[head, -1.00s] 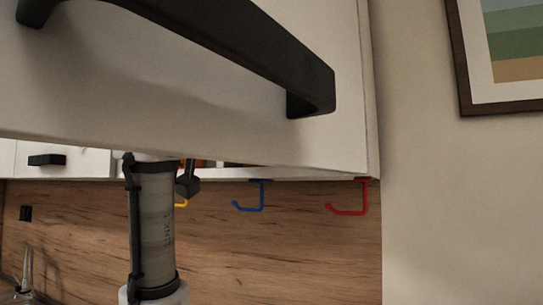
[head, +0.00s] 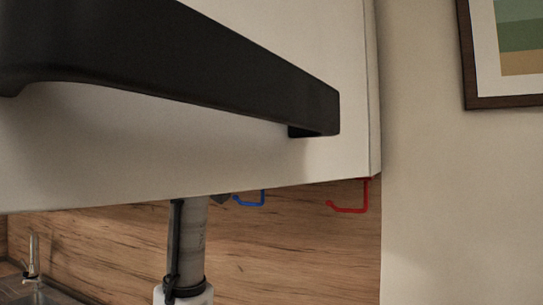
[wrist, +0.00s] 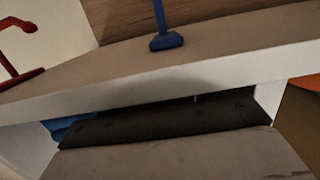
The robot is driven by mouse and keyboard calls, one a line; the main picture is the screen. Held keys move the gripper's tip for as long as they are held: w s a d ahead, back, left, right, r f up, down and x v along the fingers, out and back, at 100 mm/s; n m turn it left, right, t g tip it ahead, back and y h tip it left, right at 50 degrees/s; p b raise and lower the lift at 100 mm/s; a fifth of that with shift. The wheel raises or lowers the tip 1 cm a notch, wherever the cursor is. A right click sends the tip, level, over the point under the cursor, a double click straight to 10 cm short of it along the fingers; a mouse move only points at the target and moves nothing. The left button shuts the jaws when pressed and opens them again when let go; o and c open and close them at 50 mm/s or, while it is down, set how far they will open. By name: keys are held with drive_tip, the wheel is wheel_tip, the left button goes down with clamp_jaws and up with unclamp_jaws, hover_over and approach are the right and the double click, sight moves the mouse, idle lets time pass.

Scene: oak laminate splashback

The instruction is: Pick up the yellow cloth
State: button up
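No yellow cloth shows in either view. My arm (head: 188,245) rises in the head view and passes behind the lower edge of a large white cabinet door (head: 200,160), which hides its upper end. My gripper's fingers cannot be made out in either view. The wrist view shows a pale board (wrist: 190,80) crossing the picture, with a dark panel (wrist: 170,125) in a gap beyond it. A small blue thing (wrist: 72,128) and an orange thing (wrist: 303,83) show at the sides of that gap.
A big black handle (head: 190,70) is close to the head camera. A blue hook (head: 250,199) and a red hook (head: 350,207) hang before the wooden splashback (head: 290,245). A sink tap (head: 33,255) stands at lower left. A framed picture (head: 470,80) hangs on the right wall.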

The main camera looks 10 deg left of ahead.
drive_tip(key=c, duration=0.4)
drive_tip(key=shift+c, duration=0.2)
drive_tip(key=shift+s+r, duration=0.1)
drive_tip(key=shift+r, duration=0.05)
drive_tip(key=shift+c, duration=0.2)
